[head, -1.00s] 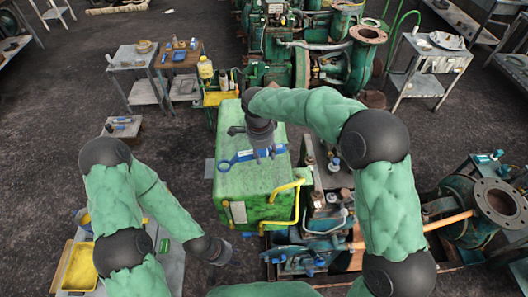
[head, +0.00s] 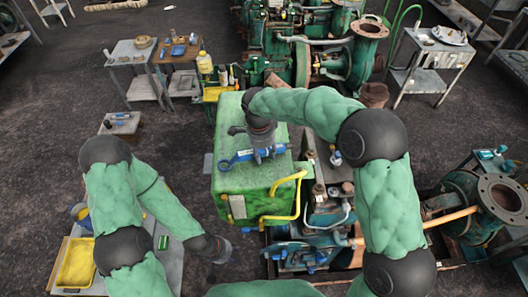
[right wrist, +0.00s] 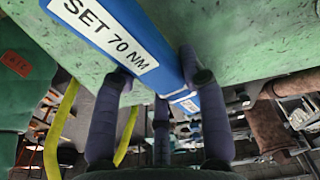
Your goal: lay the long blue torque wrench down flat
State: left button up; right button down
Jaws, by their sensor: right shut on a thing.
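The long blue torque wrench (head: 240,157) lies across the green top of a box-shaped cabinet (head: 238,185) in the head view, its ring end toward the left. I cannot tell whether it touches the top. My right gripper (head: 263,155) is over it from above and shut on it. In the right wrist view the wrench (right wrist: 150,45) runs between the dark fingers, with a white label reading "SET 70 NM"; the green surface shows behind it. My left gripper (head: 219,250) hangs low and apart, left of the cabinet's front; its finger opening is unclear.
A yellow bent rail (head: 298,200) stands at the cabinet's front right corner. Pump machinery (head: 318,245) crowds the right side. A low bench with a yellow tray (head: 77,264) is at lower left. Dark floor is free left of the cabinet.

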jog(key=shift+f, duration=0.35)
jog(key=shift+r, duration=0.1)
jog(key=c, duration=0.6)
grip_release()
jog(key=r, duration=0.8)
jog(key=a+r, duration=0.1)
jog(key=r, duration=0.3)
jog(key=shift+s, duration=0.15)
jog(key=shift+f, duration=0.15)
